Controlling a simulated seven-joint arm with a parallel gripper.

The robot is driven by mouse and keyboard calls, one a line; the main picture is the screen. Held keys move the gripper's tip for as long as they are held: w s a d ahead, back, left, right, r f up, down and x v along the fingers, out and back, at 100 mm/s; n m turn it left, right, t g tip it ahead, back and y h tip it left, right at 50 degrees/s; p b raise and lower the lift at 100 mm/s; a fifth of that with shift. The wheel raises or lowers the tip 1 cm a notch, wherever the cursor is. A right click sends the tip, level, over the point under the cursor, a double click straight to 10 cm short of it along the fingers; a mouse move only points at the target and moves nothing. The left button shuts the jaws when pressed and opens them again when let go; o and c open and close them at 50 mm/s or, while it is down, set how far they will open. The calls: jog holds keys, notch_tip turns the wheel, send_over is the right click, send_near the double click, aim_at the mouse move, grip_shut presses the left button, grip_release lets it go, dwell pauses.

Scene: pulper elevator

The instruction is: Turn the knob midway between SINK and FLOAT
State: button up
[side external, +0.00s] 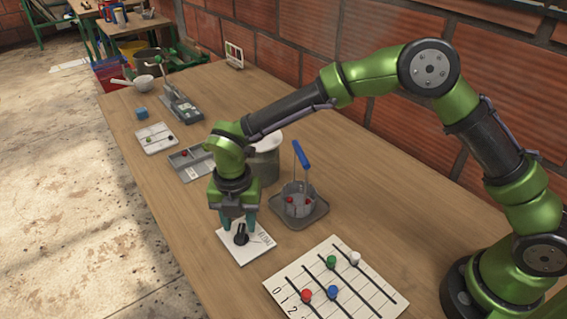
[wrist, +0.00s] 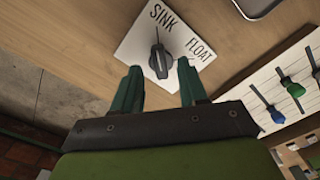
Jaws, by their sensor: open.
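The black knob (side external: 241,235) stands on a white plate (side external: 259,250) near the front edge of the table. In the wrist view the knob (wrist: 160,62) has a narrow pointer directed up toward the SINK lettering (wrist: 163,17). The FLOAT lettering (wrist: 203,51) is to its right. My gripper (side external: 239,222) points down over the plate, with its green fingers open. In the wrist view the fingertips of my gripper (wrist: 159,67) lie on either side of the knob, with visible gaps. Whether they reach down to the knob's height is hard to tell.
A slider board (side external: 335,282) with coloured knobs lies to the right. A grey tray (side external: 312,217) with a round container and blue-handled tool (side external: 302,154) stands close behind the plate. A grey pot (side external: 265,165) is behind my gripper. Bare table lies between plate and slider board.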

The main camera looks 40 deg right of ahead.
aim_at(241, 234)
jog(key=shift+f, duration=1)
grip_shut()
jog(key=m, duration=0.4)
jog(key=shift+s+m, duration=0.15)
jog(key=shift+m, duration=0.15)
jog(key=shift+s+m, duration=0.1)
jog(key=shift+m, duration=2.5)
